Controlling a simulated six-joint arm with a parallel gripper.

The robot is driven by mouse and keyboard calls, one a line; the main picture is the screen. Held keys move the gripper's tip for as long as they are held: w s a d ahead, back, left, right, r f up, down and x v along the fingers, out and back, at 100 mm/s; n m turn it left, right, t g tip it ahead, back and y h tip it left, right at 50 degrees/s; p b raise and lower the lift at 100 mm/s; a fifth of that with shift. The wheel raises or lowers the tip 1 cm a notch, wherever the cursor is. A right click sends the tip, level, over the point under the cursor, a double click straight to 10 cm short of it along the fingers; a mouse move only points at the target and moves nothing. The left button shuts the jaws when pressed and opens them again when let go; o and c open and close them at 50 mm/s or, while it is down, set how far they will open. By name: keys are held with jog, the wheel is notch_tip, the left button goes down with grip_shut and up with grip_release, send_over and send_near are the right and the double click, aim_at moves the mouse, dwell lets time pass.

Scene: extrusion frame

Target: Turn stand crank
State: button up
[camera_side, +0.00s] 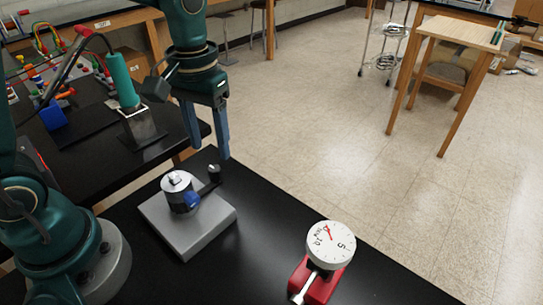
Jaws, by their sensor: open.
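The stand has a grey block base (207,232) on the black table. On top sits a round silver and dark hub (178,187) with a blue part (192,199) at its side. A short crank arm reaches right from the hub to an upright dark knob (214,173). My gripper (210,152) points down just above the knob, with its two blue fingers apart and nothing seen between them. The fingertips look close to the knob's top; I cannot tell whether they touch it.
A white dial (331,243) on a red base (322,284) stands to the right on the black table (270,226). A teal-handled tool (122,82) stands in a metal holder (141,128) on another black table behind left. The table between stand and dial is clear.

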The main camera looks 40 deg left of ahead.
aim_at(214, 168)
jog(key=shift+s+f, duration=0.1)
jog(key=shift+f, duration=2.5)
grip_shut()
